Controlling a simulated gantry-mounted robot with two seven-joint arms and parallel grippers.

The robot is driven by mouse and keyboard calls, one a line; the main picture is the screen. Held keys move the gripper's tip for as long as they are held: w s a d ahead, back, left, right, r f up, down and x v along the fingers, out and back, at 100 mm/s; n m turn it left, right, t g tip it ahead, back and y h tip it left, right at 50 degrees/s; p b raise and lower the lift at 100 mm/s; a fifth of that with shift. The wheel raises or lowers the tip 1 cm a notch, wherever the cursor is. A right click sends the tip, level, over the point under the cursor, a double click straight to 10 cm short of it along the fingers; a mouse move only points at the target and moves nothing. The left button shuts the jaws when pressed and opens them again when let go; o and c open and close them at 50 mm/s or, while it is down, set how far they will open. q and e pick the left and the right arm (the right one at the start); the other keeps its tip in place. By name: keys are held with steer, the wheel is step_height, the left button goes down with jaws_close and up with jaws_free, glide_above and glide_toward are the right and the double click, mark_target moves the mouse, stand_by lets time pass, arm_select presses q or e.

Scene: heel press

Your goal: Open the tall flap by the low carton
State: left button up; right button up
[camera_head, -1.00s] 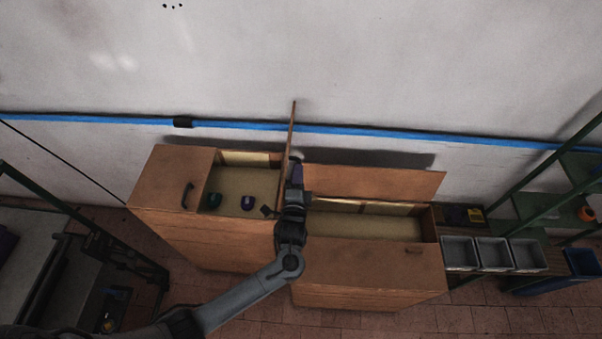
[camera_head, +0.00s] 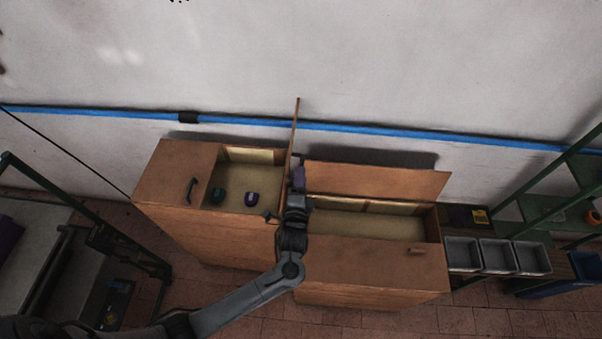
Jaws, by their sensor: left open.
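Two wooden carton-like boxes stand side by side against the wall. A tall flap (camera_head: 295,128) stands upright between them, seen nearly edge-on. The left box (camera_head: 215,233) is open on its right part. The right box (camera_head: 370,267) has a wide flap (camera_head: 375,181) raised at its back. I cannot tell which box is the low carton. My left gripper (camera_head: 298,175) is open, close along the right side of the tall flap; whether it touches is unclear. My arm hides part of the boxes' join. My right gripper is not in view.
Grey bins (camera_head: 497,256) and a green rack (camera_head: 545,208) stand at right.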

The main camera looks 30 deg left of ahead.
arm_select(q)
steer(key=v, duration=0.8)
steer(key=shift+b, duration=0.45)
steer(key=shift+s+f, duration=0.1)
steer(key=shift+s, duration=0.05)
steer(key=s+a+n+g+h+p, duration=0.1)
steer(key=s+a+g+h+p, duration=0.3)
steer(key=s, duration=0.4)
steer(key=s+d+r+n+g+h+p, duration=0.1)
steer(key=s+r+n+g, duration=0.1)
steer(key=s+n+g, duration=0.2)
steer(key=s+d+r+n+g+h+p, duration=0.2)
steer(key=s+r+n+g, duration=0.1)
steer(key=s, duration=0.6)
steer(key=shift+s+d+n+g+h, duration=0.35)
steer(key=shift+n+g, duration=0.55)
steer(key=shift+n, duration=0.3)
